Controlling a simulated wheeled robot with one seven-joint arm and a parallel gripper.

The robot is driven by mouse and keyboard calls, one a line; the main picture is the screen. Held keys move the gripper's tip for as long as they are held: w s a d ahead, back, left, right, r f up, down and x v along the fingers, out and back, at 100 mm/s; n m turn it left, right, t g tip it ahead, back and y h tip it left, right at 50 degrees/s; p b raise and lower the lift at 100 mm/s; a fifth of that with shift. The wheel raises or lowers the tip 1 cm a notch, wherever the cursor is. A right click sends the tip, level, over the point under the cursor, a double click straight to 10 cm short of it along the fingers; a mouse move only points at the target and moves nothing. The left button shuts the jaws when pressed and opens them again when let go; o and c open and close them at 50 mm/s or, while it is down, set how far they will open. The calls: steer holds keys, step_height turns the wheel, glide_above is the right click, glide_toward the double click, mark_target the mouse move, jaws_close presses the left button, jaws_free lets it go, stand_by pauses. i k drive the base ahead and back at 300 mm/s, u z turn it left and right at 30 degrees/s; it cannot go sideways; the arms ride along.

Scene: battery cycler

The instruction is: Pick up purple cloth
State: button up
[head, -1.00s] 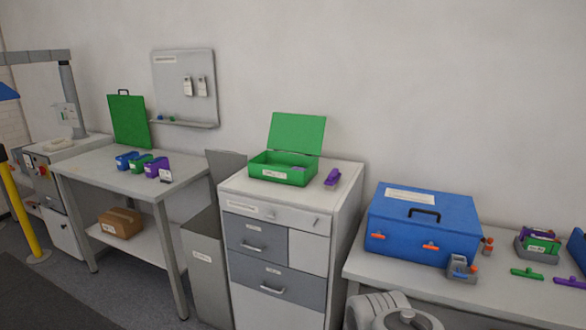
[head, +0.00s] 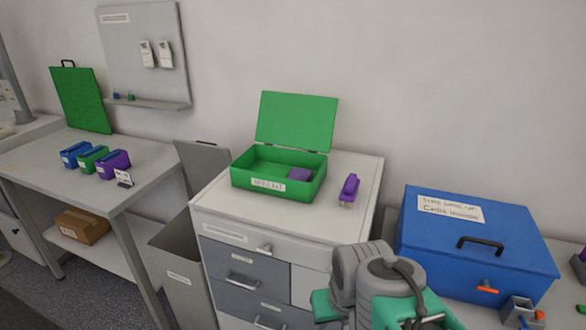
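A small purple item (head: 299,174), probably the folded cloth, lies inside the open green box (head: 247,183) near its right end. The box stands on top of the grey drawer cabinet (head: 325,215), its lid raised at the back. A separate purple object with a pale end (head: 349,188) lies on the cabinet top to the right of the box; it looks like a tool rather than cloth. My arm shows at the lower middle right, in front of the cabinet's right side. My gripper's fingers cannot be made out.
A blue case (head: 480,240) with a black handle stands on the bench at right. A table (head: 160,175) at left holds small blue, green and purple bins (head: 113,164). A grey waste bin (head: 182,260) stands between table and cabinet. The cabinet top's right side is mostly clear.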

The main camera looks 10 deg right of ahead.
mark_target(299, 174)
steer(key=z, duration=0.05)
steer(key=k, duration=0.3)
steer(key=u, duration=0.95)
steer(key=i, duration=1.15)
steer(key=u, duration=0.7)
